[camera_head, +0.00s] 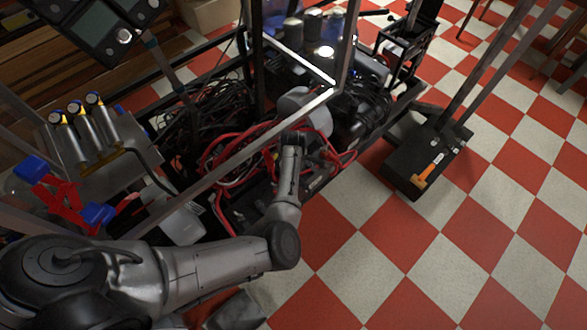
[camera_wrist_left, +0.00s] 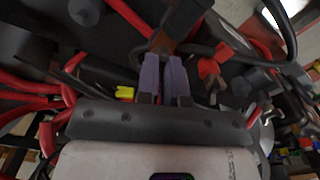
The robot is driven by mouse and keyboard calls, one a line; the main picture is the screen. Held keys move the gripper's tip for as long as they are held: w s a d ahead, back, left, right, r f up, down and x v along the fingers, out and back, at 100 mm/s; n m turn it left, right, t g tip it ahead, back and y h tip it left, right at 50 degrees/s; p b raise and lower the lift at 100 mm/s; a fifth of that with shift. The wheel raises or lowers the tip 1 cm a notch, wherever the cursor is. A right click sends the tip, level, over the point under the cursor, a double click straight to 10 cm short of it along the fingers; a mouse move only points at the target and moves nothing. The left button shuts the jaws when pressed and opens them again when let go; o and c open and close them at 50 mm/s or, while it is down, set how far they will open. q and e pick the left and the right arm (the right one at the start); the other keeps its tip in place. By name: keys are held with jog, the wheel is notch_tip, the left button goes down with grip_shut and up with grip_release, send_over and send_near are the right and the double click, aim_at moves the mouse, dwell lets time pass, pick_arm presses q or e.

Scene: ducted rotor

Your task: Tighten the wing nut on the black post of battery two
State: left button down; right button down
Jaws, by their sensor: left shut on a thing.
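My left gripper (camera_wrist_left: 163,58) shows in the left wrist view with its two purple fingers close together, shut on a small part that they mostly hide; its place fits the wing nut on a post. A brownish metal piece (camera_wrist_left: 163,43) shows just beyond the fingertips, beside a black block and a red cable. In the head view, my left arm reaches in from the left and its wrist points down into the cart among red cables (camera_head: 232,150). The fingertips, the post and the battery cannot be made out there. My right gripper is not in view.
Red and black cables crowd the gripper; a red clip (camera_wrist_left: 208,68) sits just right of the fingers. A metal frame bar (camera_head: 235,155) crosses above the cart near my wrist. A black platform with an orange-handled tool (camera_head: 428,171) stands right. The checkered floor (camera_head: 400,265) is clear.

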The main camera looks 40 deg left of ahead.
pick_arm(q)
jog(key=shift+r+p, duration=0.15)
jog(key=shift+p, duration=0.25)
jog(key=m+p, duration=0.5)
jog(key=p, duration=0.1)
jog(key=shift+a+r+m+p, duration=0.1)
jog(key=shift+r+m+p, duration=0.05)
jog(key=shift+m+p, duration=0.25)
jog(key=m+p, duration=0.1)
jog(key=m, duration=0.1)
jog(key=shift+m+p, duration=0.35)
jog(key=shift+m, duration=0.05)
jog(key=m+p, duration=0.1)
jog(key=m, duration=0.1)
jog(key=shift+m, duration=0.3)
jog(key=m+p, duration=0.1)
jog(key=m, duration=0.2)
jog(key=shift+m, duration=0.3)
jog(key=m+p, duration=0.1)
jog(key=m, duration=0.4)
jog(key=shift+m, duration=0.9)
